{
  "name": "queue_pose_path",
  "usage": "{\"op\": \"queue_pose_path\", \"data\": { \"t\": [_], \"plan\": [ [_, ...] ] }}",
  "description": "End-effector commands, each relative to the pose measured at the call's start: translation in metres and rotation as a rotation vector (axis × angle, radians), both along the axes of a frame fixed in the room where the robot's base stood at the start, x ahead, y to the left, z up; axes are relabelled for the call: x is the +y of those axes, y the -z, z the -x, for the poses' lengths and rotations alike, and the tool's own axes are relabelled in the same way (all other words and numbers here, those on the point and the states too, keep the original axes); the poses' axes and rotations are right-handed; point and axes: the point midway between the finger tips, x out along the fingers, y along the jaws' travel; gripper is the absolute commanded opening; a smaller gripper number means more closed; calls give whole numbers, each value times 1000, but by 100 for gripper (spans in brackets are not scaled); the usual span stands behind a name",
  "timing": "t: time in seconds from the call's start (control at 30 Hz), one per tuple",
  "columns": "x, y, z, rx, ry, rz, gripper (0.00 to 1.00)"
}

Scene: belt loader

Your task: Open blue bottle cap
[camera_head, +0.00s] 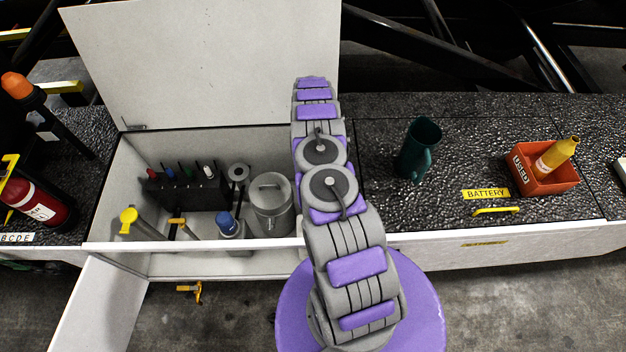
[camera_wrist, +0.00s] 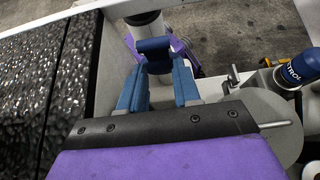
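A bottle with a blue cap (camera_head: 225,219) stands in the open white compartment (camera_head: 140,220) in the head view. In the wrist view its blue cap (camera_wrist: 298,72) is at the right edge, cut off by the frame. My gripper (camera_wrist: 155,75) shows in the wrist view with blue fingers; it is apart from the bottle, which lies to its right. No object shows clearly between the fingers, and I cannot tell whether they have met. In the head view my purple and grey arm hides the gripper.
A grey canister (camera_head: 270,205) stands beside the bottle. A black rack of tools (camera_head: 188,190) is behind it, and a yellow-topped tool (camera_head: 129,217) is at left. The raised lid (camera_head: 205,65) stands behind. A green jug (camera_head: 419,150) and an orange bin (camera_head: 543,172) are on the right deck.

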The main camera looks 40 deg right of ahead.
Motion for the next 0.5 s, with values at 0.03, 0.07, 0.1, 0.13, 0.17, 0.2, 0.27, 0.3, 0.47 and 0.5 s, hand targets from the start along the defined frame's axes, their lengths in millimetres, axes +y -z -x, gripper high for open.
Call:
{"op": "queue_pose_path", "data": {
  "t": [0.03,0.07,0.1,0.13,0.17,0.2,0.27,0.3,0.47,0.5],
  "plan": [
    [0,0,0,0,0,0,38],
    [0,0,0,0,0,0,40],
    [0,0,0,0,0,0,44],
    [0,0,0,0,0,0,47],
    [0,0,0,0,0,0,50],
    [0,0,0,0,0,0,54],
    [0,0,0,0,0,0,57],
    [0,0,0,0,0,0,57],
    [0,0,0,0,0,0,57],
    [0,-1,0,0,0,0,57]
  ]
}}
